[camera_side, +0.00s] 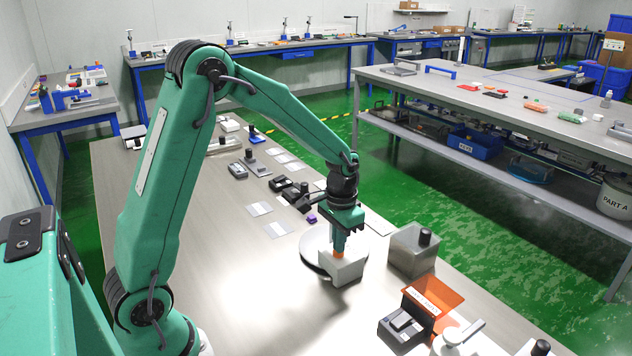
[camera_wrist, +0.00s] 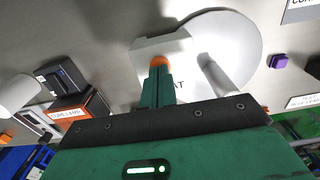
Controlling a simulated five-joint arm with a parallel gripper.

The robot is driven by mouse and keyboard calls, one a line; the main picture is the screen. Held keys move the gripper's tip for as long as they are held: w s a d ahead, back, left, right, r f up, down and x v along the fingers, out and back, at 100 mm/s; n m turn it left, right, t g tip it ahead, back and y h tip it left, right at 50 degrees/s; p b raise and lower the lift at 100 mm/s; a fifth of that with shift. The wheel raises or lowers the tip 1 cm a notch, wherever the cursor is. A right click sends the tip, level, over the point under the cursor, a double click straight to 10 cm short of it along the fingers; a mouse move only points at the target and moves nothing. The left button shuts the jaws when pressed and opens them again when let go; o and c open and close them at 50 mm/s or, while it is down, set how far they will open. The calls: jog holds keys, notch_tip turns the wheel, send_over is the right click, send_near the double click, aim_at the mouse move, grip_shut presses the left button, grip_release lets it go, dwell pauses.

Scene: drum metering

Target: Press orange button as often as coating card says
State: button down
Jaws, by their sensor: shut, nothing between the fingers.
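The orange button (camera_side: 339,256) sits on a white housing (camera_side: 345,270) beside a round white disc (camera_side: 314,246). It also shows in the wrist view (camera_wrist: 158,61), partly hidden by my fingers. My gripper (camera_side: 338,248) is shut and empty, pointing down with its tips at the button; in the wrist view the gripper (camera_wrist: 157,68) overlaps the button's edge. I cannot tell whether the tips touch or press it. Lettering ending in "AT" shows beside the fingers. A white card (camera_wrist: 303,102) at the right edge carries small text I cannot read, so the coating card is not identified.
A purple block (camera_side: 312,218) and several cards lie behind. The bench's front left is clear.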

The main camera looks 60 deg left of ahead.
dwell(0.4)
jog(key=shift+r, duration=3.5)
jog(key=shift+r, duration=0.95)
jog(key=shift+f, duration=0.15)
jog(key=shift+f, duration=3.15)
